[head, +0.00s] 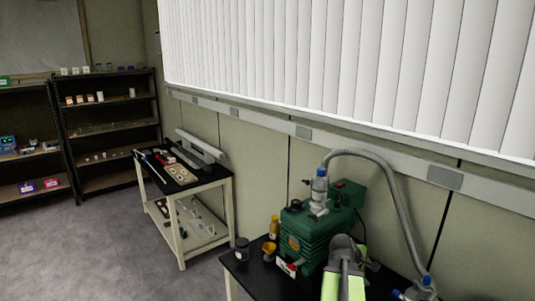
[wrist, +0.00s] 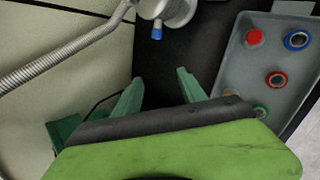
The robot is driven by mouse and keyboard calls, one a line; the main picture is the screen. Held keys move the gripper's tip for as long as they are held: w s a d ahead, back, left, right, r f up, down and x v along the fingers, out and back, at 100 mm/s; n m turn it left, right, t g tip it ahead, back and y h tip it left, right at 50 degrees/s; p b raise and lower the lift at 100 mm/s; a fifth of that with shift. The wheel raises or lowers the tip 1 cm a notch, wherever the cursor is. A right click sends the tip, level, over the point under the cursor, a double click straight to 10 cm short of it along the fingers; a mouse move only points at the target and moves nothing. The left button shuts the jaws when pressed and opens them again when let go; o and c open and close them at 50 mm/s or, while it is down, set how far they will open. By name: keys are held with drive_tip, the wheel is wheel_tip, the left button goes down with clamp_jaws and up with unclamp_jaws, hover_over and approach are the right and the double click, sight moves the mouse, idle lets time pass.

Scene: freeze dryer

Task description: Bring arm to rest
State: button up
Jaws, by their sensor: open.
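My gripper (wrist: 160,90) shows in the wrist view with its two green fingers spread apart. Nothing is between them. Behind the fingers is a dark surface. In the head view my grey and bright green arm (head: 343,270) rises at the bottom, in front of the green pump (head: 305,235). The fingertips cannot be made out there.
A ribbed hose (head: 395,195) arches from the pump to a blue-capped fitting (head: 426,282). Small jars (head: 242,250) stand left of the pump.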

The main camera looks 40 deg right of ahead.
drive_tip(key=w+a+f+n+t+y+b, duration=0.1)
drive_tip(key=w+a+f, duration=0.1)
drive_tip(key=w+a, duration=0.65)
drive_tip(key=w+a+f+n+t+b, duration=0.1)
drive_tip(key=w+a+f+n+t, duration=0.15)
drive_tip(key=w+a, duration=0.6)
drive_tip(key=w+a+f+y+b, duration=0.15)
drive_tip(key=w+a, duration=0.25)
drive_tip(key=a, duration=0.6)
drive_tip(key=w+a+f+y+b, duration=0.15)
drive_tip(key=w+a, duration=0.35)
drive_tip(key=a, duration=0.5)
drive_tip(key=s+a+f+m+g+y, duration=0.1)
drive_tip(key=a+m, duration=0.3)
drive_tip(key=a, duration=0.6)
drive_tip(key=s+a+f+m+g+y, duration=0.1)
drive_tip(key=s+a+f+m+y, duration=0.1)
drive_tip(key=a, duration=0.8)
drive_tip(key=shift+s+a+f+m+g+y+b, duration=0.25)
drive_tip(key=shift+s+f+m+g+y+b, duration=0.15)
drive_tip(key=shift+s+f+m, duration=0.5)
drive_tip(key=shift+s+r, duration=0.2)
drive_tip(key=shift+s, duration=0.1)
